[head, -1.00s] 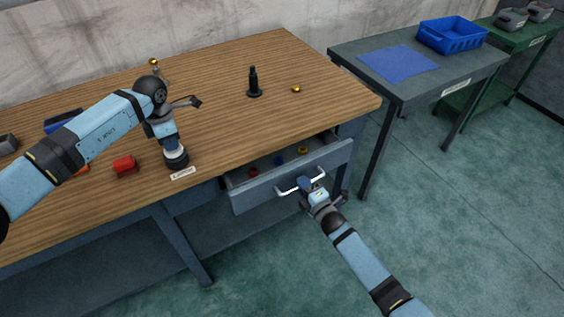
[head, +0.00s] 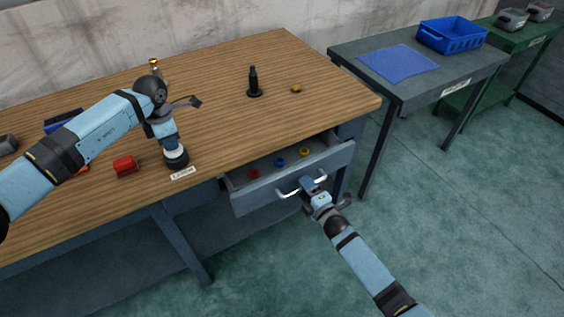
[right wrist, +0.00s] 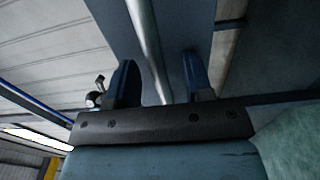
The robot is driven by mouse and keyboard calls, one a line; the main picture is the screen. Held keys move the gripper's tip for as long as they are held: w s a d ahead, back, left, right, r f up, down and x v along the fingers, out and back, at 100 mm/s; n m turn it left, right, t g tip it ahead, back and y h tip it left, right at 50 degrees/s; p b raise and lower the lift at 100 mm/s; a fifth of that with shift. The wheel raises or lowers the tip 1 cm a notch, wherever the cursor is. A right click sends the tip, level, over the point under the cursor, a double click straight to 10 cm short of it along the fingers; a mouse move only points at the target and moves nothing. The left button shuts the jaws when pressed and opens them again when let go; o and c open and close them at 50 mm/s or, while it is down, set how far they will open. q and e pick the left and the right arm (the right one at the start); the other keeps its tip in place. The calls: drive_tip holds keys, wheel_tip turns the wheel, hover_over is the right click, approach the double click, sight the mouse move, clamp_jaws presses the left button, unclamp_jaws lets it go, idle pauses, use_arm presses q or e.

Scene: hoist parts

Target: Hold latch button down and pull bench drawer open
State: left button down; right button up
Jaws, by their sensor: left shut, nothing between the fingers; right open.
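The bench drawer (head: 262,200) stands partly open under the wooden bench (head: 215,115), with small coloured parts inside. My right gripper (head: 308,187) is at the drawer's pale bar handle (head: 287,190). In the right wrist view the handle (right wrist: 147,40) runs between the open fingers of the right gripper (right wrist: 160,80); they are around it, not closed on it. My left gripper (head: 175,160) is shut and points down at the bench's front edge, beside a small white label (head: 183,173). The latch button is hidden beneath it, so contact cannot be told.
A black spindle-like part (head: 254,85), a small brass piece (head: 296,88) and a red part (head: 125,166) are on the bench. A grey side table (head: 425,80) with a blue mat (head: 398,62) and blue bin (head: 452,35) stands right. Floor before the drawer is clear.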

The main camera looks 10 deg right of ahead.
use_arm(q)
drive_tip(key=shift+f, duration=0.1)
use_arm(e)
drive_tip(key=shift+v, duration=2.8)
use_arm(q)
drive_tip(key=shift+r+p, duration=1.7)
drive_tip(key=shift+r, duration=1.85)
use_arm(e)
wheel_tip(320, 180, up, 3)
drive_tip(key=shift+r, duration=0.1)
